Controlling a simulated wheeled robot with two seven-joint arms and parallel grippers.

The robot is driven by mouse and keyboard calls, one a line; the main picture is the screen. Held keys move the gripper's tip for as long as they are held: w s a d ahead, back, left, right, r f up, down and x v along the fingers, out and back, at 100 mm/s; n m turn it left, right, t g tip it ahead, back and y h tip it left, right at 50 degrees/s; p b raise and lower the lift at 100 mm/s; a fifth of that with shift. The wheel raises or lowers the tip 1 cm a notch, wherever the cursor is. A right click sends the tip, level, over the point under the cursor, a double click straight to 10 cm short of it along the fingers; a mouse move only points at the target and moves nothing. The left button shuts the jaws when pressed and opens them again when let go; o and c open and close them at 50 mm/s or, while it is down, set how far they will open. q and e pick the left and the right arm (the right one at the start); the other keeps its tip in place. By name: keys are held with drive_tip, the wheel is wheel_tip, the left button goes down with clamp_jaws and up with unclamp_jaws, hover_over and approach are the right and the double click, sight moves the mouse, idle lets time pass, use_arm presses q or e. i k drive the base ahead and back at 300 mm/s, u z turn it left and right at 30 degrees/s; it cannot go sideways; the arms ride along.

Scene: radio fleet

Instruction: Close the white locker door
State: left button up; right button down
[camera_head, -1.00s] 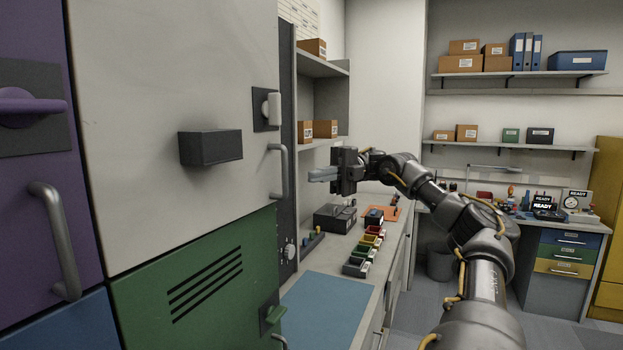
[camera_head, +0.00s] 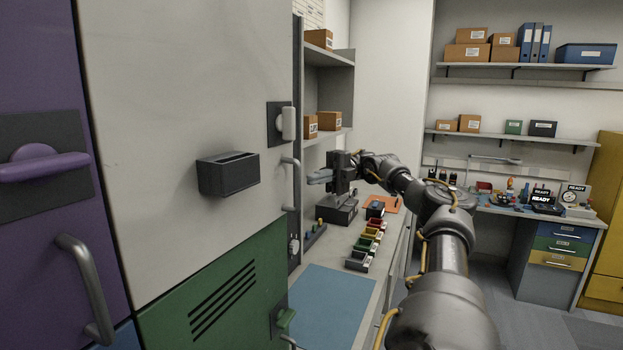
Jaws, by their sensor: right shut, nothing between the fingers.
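The white locker door (camera_head: 160,110) fills the left of the head view, looking flush with the doors around it. It carries a dark box-shaped holder (camera_head: 228,176), a white latch handle (camera_head: 288,123) on a dark plate and a grey bar handle (camera_head: 290,182) near its right edge. My right gripper (camera_head: 312,178) is shut and empty, just right of the bar handle. It points left toward it; I cannot tell whether they touch. My left gripper is not in view.
A purple door (camera_head: 50,100) is on the left and a green vented door (camera_head: 215,295) below. A counter with a blue mat (camera_head: 335,305), coloured bins (camera_head: 366,245) and a dark box (camera_head: 337,211) lies under my right arm. Open floor (camera_head: 535,325) is at the right.

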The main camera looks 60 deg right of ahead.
sight(184, 100)
drive_tip(key=k, duration=1.4)
drive_tip(key=z, duration=0.05)
